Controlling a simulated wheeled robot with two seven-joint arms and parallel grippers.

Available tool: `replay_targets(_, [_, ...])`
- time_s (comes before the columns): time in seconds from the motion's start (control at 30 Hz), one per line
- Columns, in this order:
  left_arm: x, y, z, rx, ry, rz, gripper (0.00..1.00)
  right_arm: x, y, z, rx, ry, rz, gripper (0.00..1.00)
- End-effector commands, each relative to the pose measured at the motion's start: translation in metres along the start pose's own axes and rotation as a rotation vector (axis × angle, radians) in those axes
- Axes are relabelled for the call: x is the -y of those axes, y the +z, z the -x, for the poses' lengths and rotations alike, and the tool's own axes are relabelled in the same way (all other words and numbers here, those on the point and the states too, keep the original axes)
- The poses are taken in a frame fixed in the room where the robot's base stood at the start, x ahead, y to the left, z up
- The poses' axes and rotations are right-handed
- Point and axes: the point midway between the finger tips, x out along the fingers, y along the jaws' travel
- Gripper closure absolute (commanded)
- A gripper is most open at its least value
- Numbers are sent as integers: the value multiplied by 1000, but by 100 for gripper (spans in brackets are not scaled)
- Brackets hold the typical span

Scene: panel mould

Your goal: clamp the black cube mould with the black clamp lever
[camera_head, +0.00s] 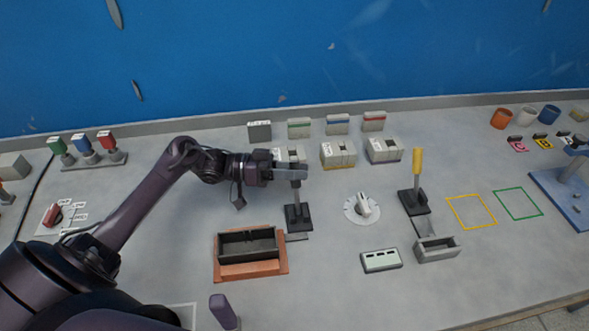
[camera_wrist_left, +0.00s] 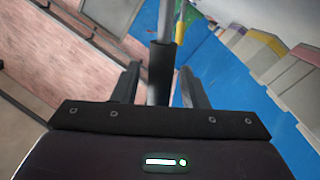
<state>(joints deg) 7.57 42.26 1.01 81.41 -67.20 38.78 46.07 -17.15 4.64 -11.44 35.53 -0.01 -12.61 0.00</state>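The black cube mould (camera_head: 222,246) is an open box on an orange-brown base, front left of centre. The black clamp lever (camera_head: 296,192) stands upright on its dark base (camera_head: 298,217), just right and behind the mould. My left gripper (camera_head: 289,172) is at the lever's upper end. In the left wrist view the dark lever handle (camera_wrist_left: 161,72) is between the two fingers of the left gripper (camera_wrist_left: 160,88), which look open with a narrow gap beside the handle. Whether a finger touches it I cannot tell.
A yellow-handled lever (camera_head: 417,163) and a grey mould (camera_head: 437,253) stand to the right. A white dial (camera_head: 362,208) is between the two levers. Several blocks (camera_head: 338,154) line the back. Yellow (camera_head: 471,211) and green (camera_head: 518,204) outlines mark bare table further right.

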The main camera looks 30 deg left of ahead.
Motion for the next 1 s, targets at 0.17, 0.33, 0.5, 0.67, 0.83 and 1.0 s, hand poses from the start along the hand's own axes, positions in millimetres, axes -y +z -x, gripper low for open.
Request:
replay_targets(0.17, [0,0,0,0,0,0,85,0,0,0,0,0,0,24])
replay_targets(0.33, [0,0,0,0,0,0,100,0,0,0,0,0,0,24])
replay_targets(0.5, [0,0,0,1,-1,-1,100,0,0,0,0,0,0,24])
replay_targets(0.67, [-3,0,0,6,-2,-18,100,0,0,3,0,0,0,24])
replay_targets(0.83, [-11,-1,-1,20,-10,-82,100,0,-1,12,1,0,0,24])
replay_targets(1.0, [-24,0,-4,45,-22,-194,100,0,-2,25,1,-1,0,24])
